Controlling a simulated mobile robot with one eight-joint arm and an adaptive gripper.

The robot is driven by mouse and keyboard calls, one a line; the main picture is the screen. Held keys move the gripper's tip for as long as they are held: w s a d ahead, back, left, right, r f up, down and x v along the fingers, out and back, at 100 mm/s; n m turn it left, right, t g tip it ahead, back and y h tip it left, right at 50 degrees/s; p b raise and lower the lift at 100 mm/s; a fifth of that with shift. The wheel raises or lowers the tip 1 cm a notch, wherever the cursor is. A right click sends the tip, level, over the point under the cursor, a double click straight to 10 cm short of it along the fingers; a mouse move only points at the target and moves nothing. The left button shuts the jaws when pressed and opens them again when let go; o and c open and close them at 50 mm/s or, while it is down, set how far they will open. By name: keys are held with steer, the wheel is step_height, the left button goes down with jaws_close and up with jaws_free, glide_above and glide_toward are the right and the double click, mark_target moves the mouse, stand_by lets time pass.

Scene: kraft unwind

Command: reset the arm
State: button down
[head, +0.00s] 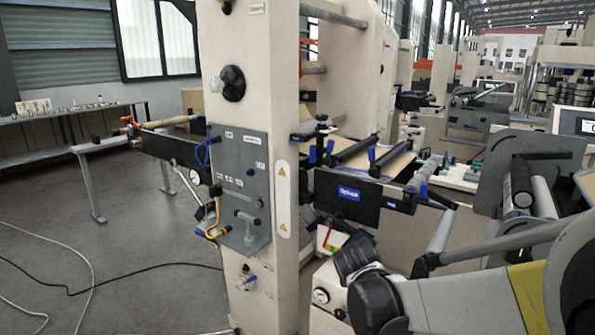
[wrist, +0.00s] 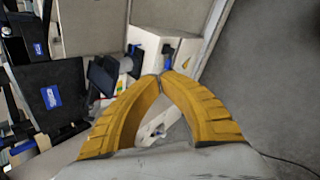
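My gripper (wrist: 162,77) shows in the wrist view as two ribbed yellow fingers. They curve inward, and their tips come together with no clear gap and nothing seen between them. Behind the tips is a cream machine box (wrist: 165,48), and I cannot tell how far off it is. In the head view, part of my arm (head: 465,305), pale with a yellow band, reaches in from the lower right. I cannot make out the yellow fingers there.
A cream machine column (head: 247,90) with a grey control panel (head: 240,185) stands at the centre. Dark rollers (head: 355,150) and a black plate with a blue label (head: 345,205) are right of it. Open floor (head: 150,240) lies left, crossed by cables. A bench (head: 70,115) stands behind.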

steer(key=s+r+m+y, duration=0.1)
steer(key=s+r+m, duration=0.2)
steer(key=s+m, duration=0.5)
steer(key=s+d+r+m+y, duration=0.1)
steer(key=s+m, duration=0.7)
steer(key=s, duration=0.8)
step_height(320, 180, up, 3)
steer(key=shift+s+d+f+y, duration=0.15)
steer(key=shift+s+d+y, duration=0.15)
steer(key=shift+y, duration=0.4)
